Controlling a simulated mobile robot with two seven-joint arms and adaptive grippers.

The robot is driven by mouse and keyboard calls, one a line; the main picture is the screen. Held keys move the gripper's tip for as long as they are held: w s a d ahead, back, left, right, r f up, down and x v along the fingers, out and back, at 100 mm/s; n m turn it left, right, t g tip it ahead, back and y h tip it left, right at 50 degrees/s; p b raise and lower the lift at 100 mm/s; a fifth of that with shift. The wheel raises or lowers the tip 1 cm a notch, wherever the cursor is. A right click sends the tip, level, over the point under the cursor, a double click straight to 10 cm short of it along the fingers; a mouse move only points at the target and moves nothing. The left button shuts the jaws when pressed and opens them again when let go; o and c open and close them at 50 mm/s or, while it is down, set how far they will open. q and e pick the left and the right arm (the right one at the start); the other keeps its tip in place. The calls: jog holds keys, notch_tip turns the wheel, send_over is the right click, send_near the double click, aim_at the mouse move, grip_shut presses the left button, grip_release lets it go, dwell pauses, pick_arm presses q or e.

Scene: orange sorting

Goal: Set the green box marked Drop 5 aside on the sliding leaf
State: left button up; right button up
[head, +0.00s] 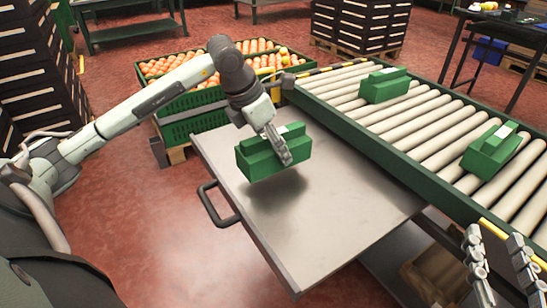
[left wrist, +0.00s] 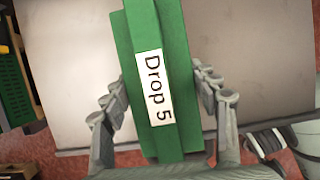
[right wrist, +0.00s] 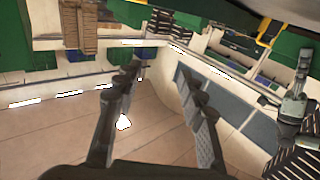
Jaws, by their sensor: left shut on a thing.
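The green box marked Drop 5 (head: 260,160) is in my left gripper (head: 279,144), over the far part of the sliding leaf (head: 340,205). In the left wrist view the box (left wrist: 182,60) shows its "Drop 5" label between the two fingers (left wrist: 160,100), which are shut on its sides. A dark shadow lies on the leaf below it, so the box seems held a little above the metal. My right gripper (head: 498,265) is at the lower right in the head view, open and empty; its fingers stand apart in the right wrist view (right wrist: 160,90).
Two other green boxes sit on the roller conveyor (head: 425,130), one farther back (head: 384,86) and one at the right (head: 490,148). Green crates of oranges (head: 200,70) stand behind the leaf. The leaf has a dark handle (head: 214,207) on its left edge. Its near part is bare.

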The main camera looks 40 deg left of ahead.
pick_arm(q)
notch_tip(320, 180, down, 4)
jog(key=shift+r, duration=0.15)
pick_arm(e)
jog(key=shift+s+a+r+t+y, duration=0.15)
jog(key=shift+a+r+t+y, duration=0.15)
jog(key=shift+r, duration=0.35)
jog(key=shift+s+a+r+t+y, duration=0.15)
jog(key=shift+r+t, duration=0.25)
jog(key=shift+r, duration=0.2)
pick_arm(q)
jog(key=shift+b, duration=0.3)
pick_arm(e)
jog(key=shift+r, duration=0.1)
pick_arm(q)
jog(key=shift+f, duration=0.2)
jog(key=o, duration=1.4)
pick_arm(e)
jog(key=shift+a+r, duration=0.15)
jog(key=shift+r, duration=0.2)
pick_arm(q)
jog(key=shift+r, duration=0.1)
